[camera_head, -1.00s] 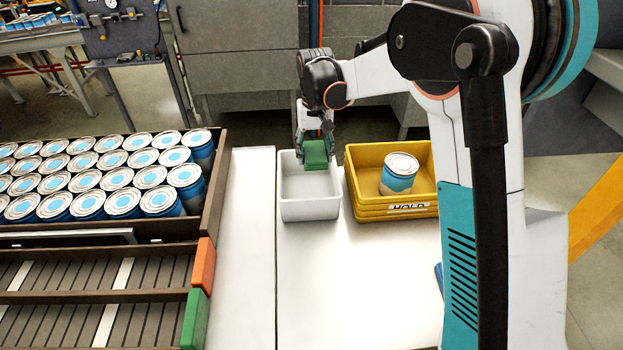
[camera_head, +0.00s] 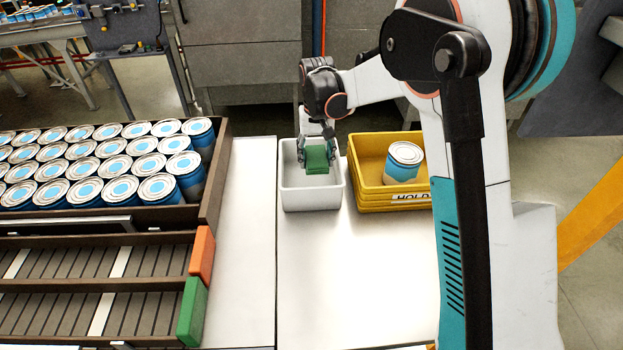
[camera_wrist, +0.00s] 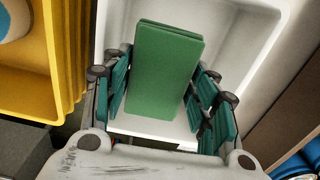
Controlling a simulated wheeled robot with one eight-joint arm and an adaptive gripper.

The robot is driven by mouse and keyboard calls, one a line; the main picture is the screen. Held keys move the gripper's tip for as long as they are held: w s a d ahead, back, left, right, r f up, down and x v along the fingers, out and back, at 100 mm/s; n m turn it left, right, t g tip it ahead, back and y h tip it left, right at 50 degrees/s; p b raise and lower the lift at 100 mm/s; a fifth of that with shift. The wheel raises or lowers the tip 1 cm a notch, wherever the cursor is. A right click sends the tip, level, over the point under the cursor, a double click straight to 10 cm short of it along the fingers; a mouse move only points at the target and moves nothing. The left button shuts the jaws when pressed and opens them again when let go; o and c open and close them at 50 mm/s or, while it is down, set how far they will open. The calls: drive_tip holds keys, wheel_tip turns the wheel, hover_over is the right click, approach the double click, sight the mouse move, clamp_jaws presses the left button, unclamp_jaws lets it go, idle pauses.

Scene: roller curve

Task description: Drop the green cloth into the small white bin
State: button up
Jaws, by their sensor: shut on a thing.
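The green cloth (camera_head: 317,160) is a folded block held between the fingers of my gripper (camera_head: 317,152). The small white bin (camera_head: 310,197) stands on the white table, and the cloth is over its opening, seemingly at or just inside the rim. In the wrist view the cloth (camera_wrist: 167,70) lies between the teal finger pads of my gripper (camera_wrist: 165,95), with the bin's white wall (camera_wrist: 245,60) around it. I cannot tell whether the cloth touches the bin's floor.
A yellow bin (camera_head: 375,197) marked HOLD, with a blue and white can (camera_head: 404,163) in it, stands right of the white bin. A tray of several cans (camera_head: 120,188) is at left, above a slatted rack with an orange block (camera_head: 201,252) and a green block (camera_head: 192,312). The front table is clear.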

drive_tip(key=o, duration=1.1)
wheel_tip(320, 180, up, 12)
